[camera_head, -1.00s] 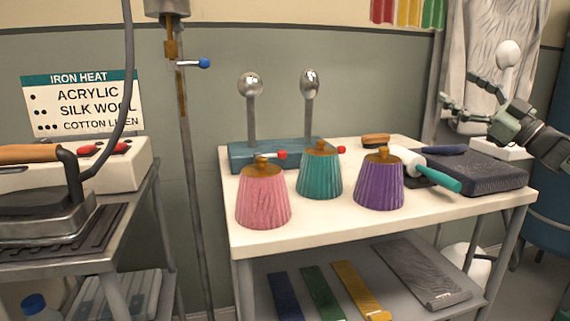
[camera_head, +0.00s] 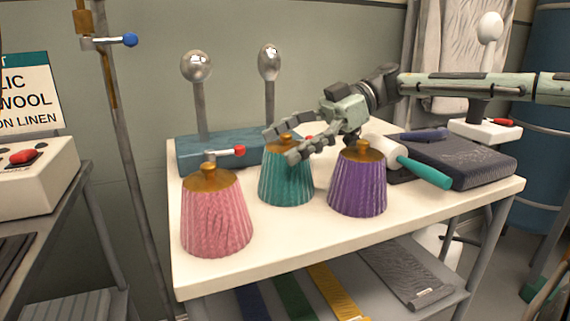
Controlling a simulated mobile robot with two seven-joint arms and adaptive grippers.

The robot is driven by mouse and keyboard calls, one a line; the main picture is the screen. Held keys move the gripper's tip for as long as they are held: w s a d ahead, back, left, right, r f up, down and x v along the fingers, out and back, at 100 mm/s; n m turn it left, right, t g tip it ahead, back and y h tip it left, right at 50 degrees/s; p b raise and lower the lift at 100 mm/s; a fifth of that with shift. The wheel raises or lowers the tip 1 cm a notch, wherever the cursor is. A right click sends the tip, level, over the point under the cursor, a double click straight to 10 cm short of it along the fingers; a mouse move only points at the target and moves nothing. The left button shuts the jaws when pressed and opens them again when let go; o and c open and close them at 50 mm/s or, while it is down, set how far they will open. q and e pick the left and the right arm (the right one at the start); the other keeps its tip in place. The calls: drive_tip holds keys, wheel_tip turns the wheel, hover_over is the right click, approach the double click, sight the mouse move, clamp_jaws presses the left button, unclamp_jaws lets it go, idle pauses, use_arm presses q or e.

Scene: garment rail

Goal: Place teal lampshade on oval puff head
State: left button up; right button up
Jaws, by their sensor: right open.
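The teal lampshade (camera_head: 284,185), pleated with a brass top, stands upright on the white table (camera_head: 300,245) between the pink and purple shades. Two shiny metal heads on posts rise from a blue base (camera_head: 195,152) behind it. The left head (camera_head: 196,66) is round; the right one is the narrower oval puff head (camera_head: 269,62), and it is bare. My right gripper (camera_head: 280,143) comes in from the right, open, with its fingers at the teal lampshade's brass top. I cannot tell whether they touch it. My left gripper is out of view.
A pink lampshade (camera_head: 216,215) stands front left and a purple lampshade (camera_head: 358,185) stands close right of the teal one. A teal-handled roller (camera_head: 424,172) and a dark pad (camera_head: 465,162) lie on the right. A thin upright pole (camera_head: 126,165) stands left of the table.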

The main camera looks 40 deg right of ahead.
drive_tip(key=shift+x, duration=1.6)
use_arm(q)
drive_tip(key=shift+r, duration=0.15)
use_arm(e)
drive_tip(key=shift+r, duration=0.1)
drive_tip(key=shift+c, duration=0.4)
drive_tip(key=c, duration=1.3)
drive_tip(key=shift+o, duration=0.2)
wheel_tip(320, 180, up, 17)
drive_tip(key=shift+w+r+p, duration=0.1)
drive_tip(key=shift+r+p, duration=0.05)
drive_tip(key=shift+p, duration=0.5)
drive_tip(key=shift+c, duration=1)
use_arm(q)
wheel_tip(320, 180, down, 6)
drive_tip(key=p, duration=0.1)
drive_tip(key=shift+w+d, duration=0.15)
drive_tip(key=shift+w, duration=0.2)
use_arm(e)
drive_tip(key=shift+r, duration=0.95)
